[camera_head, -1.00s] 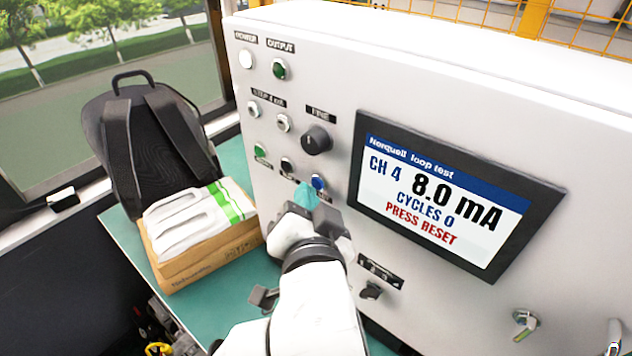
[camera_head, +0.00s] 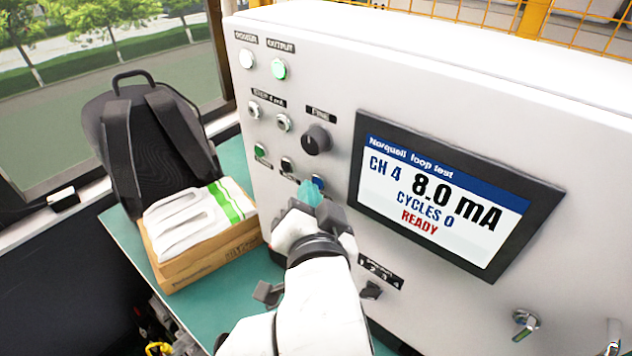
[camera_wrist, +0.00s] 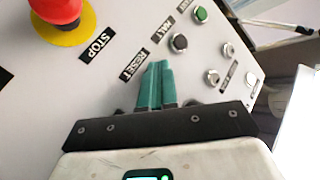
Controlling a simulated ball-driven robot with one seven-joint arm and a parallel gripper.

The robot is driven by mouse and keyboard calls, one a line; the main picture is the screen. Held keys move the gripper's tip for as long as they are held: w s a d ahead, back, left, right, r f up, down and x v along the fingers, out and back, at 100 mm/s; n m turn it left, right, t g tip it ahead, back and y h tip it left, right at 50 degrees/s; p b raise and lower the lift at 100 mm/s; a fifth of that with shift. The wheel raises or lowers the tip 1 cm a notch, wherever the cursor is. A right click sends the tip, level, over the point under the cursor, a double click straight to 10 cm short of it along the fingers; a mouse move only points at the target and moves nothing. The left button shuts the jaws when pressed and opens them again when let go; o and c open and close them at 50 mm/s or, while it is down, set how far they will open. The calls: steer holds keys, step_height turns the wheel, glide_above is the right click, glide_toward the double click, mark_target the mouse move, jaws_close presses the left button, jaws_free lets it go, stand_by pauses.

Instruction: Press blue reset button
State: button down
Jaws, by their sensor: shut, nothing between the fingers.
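The blue reset button (camera_head: 318,181) is on the white panel, lower left of the screen, and shows just above my gripper in the head view. My gripper (camera_head: 309,192) has teal fingers and is shut with nothing between them. Its fingertips are at or very close to the button. In the wrist view, the shut fingers (camera_wrist: 157,70) point at the panel beside the RESET label (camera_wrist: 133,64), and the button is hidden behind them. The screen (camera_head: 430,200) reads CH 4, 8.0 mA, CYCLES 0 and READY.
A red stop button (camera_wrist: 62,10) on a yellow ring is near the fingers. A black button (camera_head: 288,165), a green button (camera_head: 261,150) and a black knob (camera_head: 316,140) are close by. A cardboard box (camera_head: 205,258) and a backpack (camera_head: 150,140) stand at left.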

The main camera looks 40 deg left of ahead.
steer(key=shift+s, duration=0.8)
steer(key=shift+s+a+b, duration=0.2)
steer(key=shift+s+b, duration=0.4)
steer(key=shift+s, duration=1.9)
